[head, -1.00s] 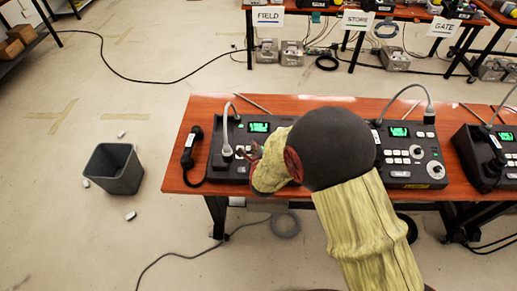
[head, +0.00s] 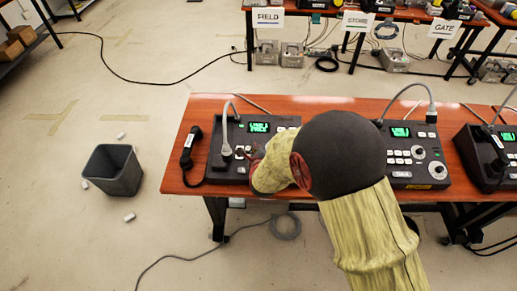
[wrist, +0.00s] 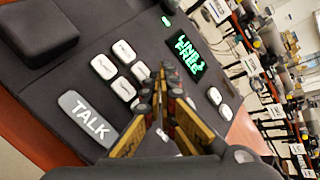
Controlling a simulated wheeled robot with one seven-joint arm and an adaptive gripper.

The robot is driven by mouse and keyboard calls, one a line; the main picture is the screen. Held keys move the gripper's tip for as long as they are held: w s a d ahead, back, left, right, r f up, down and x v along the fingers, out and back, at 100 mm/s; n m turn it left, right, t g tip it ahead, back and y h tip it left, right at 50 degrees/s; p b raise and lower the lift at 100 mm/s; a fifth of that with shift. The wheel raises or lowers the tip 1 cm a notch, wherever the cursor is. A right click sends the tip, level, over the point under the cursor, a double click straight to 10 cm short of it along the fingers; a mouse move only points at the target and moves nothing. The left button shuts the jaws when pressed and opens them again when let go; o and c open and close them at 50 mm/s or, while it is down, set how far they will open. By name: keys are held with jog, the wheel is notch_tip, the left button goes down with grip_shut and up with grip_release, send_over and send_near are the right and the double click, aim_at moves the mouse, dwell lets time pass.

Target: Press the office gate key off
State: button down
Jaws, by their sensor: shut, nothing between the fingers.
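The left paging console (head: 222,165) stands on the near red-brown table, with a lit green display (head: 260,127). My gripper (head: 252,160) is over its key area, and my arm hides much of its right side. In the wrist view, white keys (wrist: 104,67) lie beside a grey TALK bar (wrist: 88,118), and the green display (wrist: 189,54) appears to read "LINE 1 FREE". My gripper (wrist: 165,78) is shut and empty, its tips among the keys. Whether they touch one, I cannot tell. No key label for the office gate is readable.
A second console (head: 415,160) stands to the right, and a third (head: 490,155) at the right edge. A gooseneck microphone (head: 227,125) rises from the left console. A grey bin (head: 113,170) stands on the floor.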

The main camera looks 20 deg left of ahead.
jog(key=shift+s+d+r+p, duration=0.1)
jog(key=shift+s+r+p, duration=0.15)
jog(key=shift+r, duration=0.7)
jog(key=shift+s+d+r+p, duration=0.1)
jog(key=shift+s+r+p, duration=0.15)
jog(key=shift+r, duration=0.75)
jog(key=shift+s+r+p, duration=0.2)
jog(key=shift+r+p, duration=0.1)
jog(key=shift+r, duration=0.65)
jog(key=shift+r, duration=0.15)
jog(key=s+d+r+n+g, duration=0.1)
jog(key=s+d+r+n, duration=0.1)
jog(key=d+r+n, duration=0.35)
jog(key=s+d+r+n+g+h, duration=0.1)
jog(key=s+d+r+n, duration=0.1)
jog(key=d+r, duration=0.5)
jog(key=s+d+r+n+g, duration=0.1)
jog(key=s+d+r+n, duration=0.3)
jog(key=d, duration=0.4)
jog(key=s+d+r+n+g+h, duration=0.1)
jog(key=s+d+r+n, duration=0.1)
jog(key=s+d+n, duration=0.3)
jog(key=s+d+r+n+g+h, duration=0.1)
jog(key=s+d+n, duration=0.4)
jog(key=s+d, duration=0.7)
jog(key=s+r+h, duration=0.1)
jog(key=s+r, duration=0.1)
jog(key=s, duration=0.1)
jog(key=shift+s+r+h, duration=0.2)
jog(key=shift+h, duration=0.1)
